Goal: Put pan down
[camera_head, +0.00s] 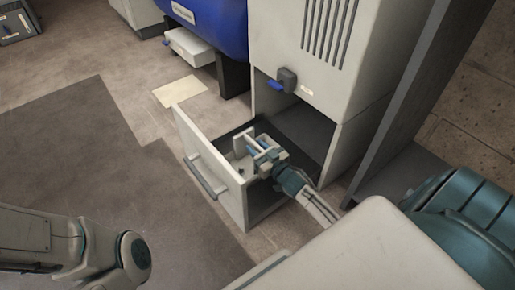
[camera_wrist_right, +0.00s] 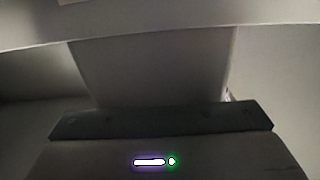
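I cannot make out a pan for certain in either view. My right gripper (camera_head: 254,145) is inside the open drawer (camera_head: 206,167) of the light grey cabinet, near the drawer's front panel. Pale and blue parts show at its tip, too small to tell whether the fingers are apart or hold something. The right wrist view is dim: a dark bar of my gripper mount (camera_wrist_right: 160,120) crosses the bottom, with plain grey surfaces close in front. My left arm comes in at the lower left; its gripper is out of view.
The cabinet (camera_head: 310,50) stands above and behind the drawer, with a dark latch (camera_head: 287,79) on its front. A dark grey panel (camera_head: 405,95) rises to the right. A blue machine (camera_head: 212,22) stands at the back. The floor (camera_head: 95,120) left of the drawer is clear.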

